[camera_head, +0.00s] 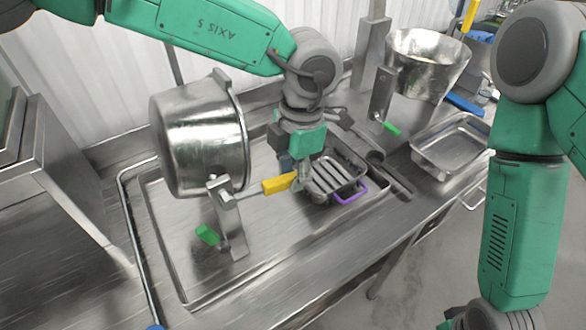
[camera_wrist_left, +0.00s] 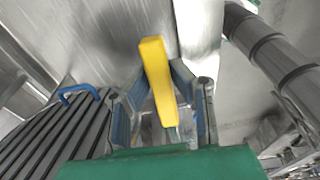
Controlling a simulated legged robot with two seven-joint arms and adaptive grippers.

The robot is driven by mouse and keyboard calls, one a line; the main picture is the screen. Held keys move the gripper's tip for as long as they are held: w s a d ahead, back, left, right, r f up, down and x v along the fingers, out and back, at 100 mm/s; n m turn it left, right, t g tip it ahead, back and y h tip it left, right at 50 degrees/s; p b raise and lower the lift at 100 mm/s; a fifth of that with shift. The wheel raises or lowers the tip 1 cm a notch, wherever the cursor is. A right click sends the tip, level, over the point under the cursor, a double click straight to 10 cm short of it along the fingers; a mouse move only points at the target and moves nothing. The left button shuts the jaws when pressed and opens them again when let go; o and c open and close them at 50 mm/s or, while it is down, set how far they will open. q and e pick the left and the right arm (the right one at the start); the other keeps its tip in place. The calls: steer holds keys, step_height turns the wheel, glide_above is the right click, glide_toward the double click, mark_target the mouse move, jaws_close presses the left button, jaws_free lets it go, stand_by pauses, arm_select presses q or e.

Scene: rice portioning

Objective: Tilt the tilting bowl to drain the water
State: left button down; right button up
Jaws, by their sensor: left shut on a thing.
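The metal tilting bowl (camera_head: 197,140) hangs on a stand over the sink basin at the left. It is tipped well over, with its rim toward the right; its inside is hidden, and I cannot see water. A yellow handle (camera_head: 278,184) sticks out to the right from its pivot. My left gripper (camera_head: 298,183) is shut on this yellow handle. In the left wrist view the yellow handle (camera_wrist_left: 157,75) lies between the two fingers of the left gripper (camera_wrist_left: 165,92). My right arm comes down at the right edge; its gripper is outside the picture.
A slatted rack with a purple handle (camera_head: 350,194) lies close by the left gripper. A second metal bowl (camera_head: 425,62) stands at the back right. An empty-looking metal tray (camera_head: 452,146) sits in front of it. Green levers (camera_head: 207,234) stick out near the stands.

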arm_select(q)
steer(key=shift+f, duration=0.1)
stand_by(0.3)
steer(key=c, duration=1.4)
jaws_free()
steer(key=shift+w, duration=0.1)
steer(key=shift+c, duration=0.2)
step_height(320, 180, up, 12)
steer(key=w+d, duration=0.1)
steer(key=shift+d, duration=0.2)
steer(key=shift+f, duration=0.1)
